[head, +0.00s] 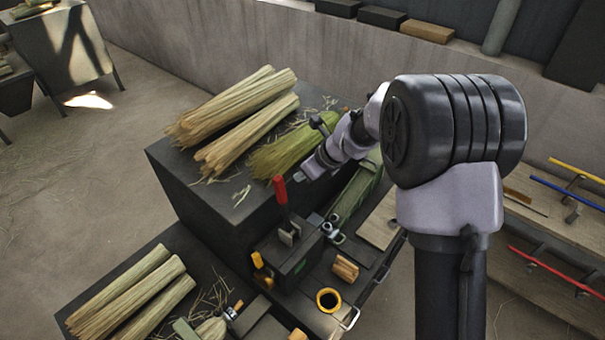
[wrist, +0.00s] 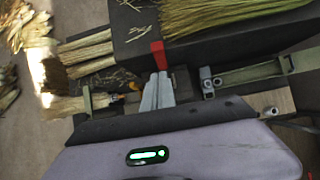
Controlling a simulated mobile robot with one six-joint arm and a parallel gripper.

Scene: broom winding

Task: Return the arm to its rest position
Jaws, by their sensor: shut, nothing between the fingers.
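My arm is bent, with its large dark joint at the right of the head view. Its forearm reaches left and down over the dark bench. My gripper (head: 302,175) is above the bench, close to the upper right of a red lever handle (head: 280,190). In the wrist view my gripper (wrist: 157,82) shows as two pale grey fingers lying together. The fingers are shut and empty. The red handle (wrist: 158,54) appears just past the fingertips. I cannot tell whether they touch it.
Straw bundles (head: 232,115) and a greener bundle (head: 295,148) lie on the dark block (head: 235,225). More bundles (head: 130,295) lie at lower left. A yellow-rimmed cup (head: 328,300) and a wood piece (head: 345,268) are at the front. Coloured bars are on a rack (head: 545,225) at right.

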